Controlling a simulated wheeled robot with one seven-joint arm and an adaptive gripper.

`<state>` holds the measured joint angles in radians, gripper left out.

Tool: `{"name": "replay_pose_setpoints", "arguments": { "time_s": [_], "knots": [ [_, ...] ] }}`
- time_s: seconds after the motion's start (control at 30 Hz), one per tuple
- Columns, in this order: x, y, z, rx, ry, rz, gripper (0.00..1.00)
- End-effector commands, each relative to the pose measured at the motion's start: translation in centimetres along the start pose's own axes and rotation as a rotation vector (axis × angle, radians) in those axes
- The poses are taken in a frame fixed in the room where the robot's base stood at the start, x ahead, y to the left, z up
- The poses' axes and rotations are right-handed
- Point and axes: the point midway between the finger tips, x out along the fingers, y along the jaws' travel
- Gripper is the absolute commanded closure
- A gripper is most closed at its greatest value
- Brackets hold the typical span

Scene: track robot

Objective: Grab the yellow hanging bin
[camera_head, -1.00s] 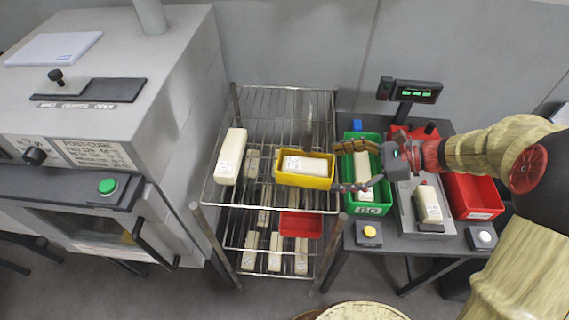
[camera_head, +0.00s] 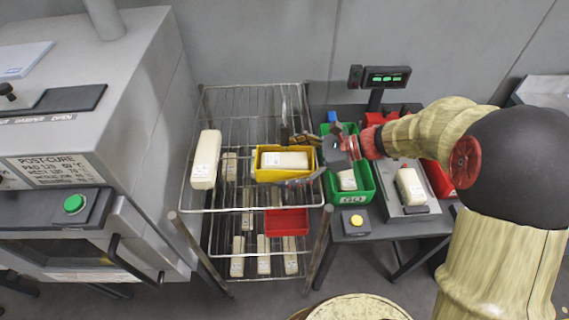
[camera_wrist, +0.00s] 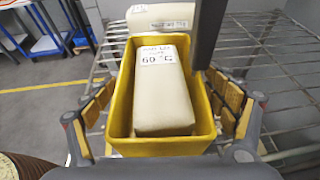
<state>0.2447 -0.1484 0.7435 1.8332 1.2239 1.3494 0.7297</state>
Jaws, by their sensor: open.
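The yellow bin (camera_head: 288,174) sits on the top wire shelf of the rack, near its right side, with a cream labelled block (camera_head: 284,160) lying in it. In the wrist view the yellow bin (camera_wrist: 160,146) fills the middle, with the block (camera_wrist: 165,90) inside. My gripper (camera_head: 298,160) is open, one finger on the far side of the bin and the other on the near side. In the wrist view my gripper (camera_wrist: 160,115) has its padded fingers on both sides of the bin, apparently with small gaps. Whether either finger touches it is unclear.
Another cream block (camera_head: 205,160) lies on the shelf (camera_head: 222,204) at left. A red bin (camera_head: 287,222) and several blocks are below. A green bin (camera_head: 365,186) stands right on the table, beside a scale holding a block (camera_head: 411,187). A grey oven (camera_head: 60,150) stands left.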

Motion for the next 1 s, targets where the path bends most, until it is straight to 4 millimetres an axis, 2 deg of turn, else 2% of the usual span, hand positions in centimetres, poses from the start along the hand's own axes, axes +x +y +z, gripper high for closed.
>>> {"name": "replay_pose_setpoints", "arguments": {
  "time_s": [0.17,1.0],
  "knots": [
    [-0.05,-0.01,0.06,0.000,0.000,0.000,0.16],
    [-0.07,-0.02,0.04,0.000,0.000,0.000,0.63]
  ]
}}
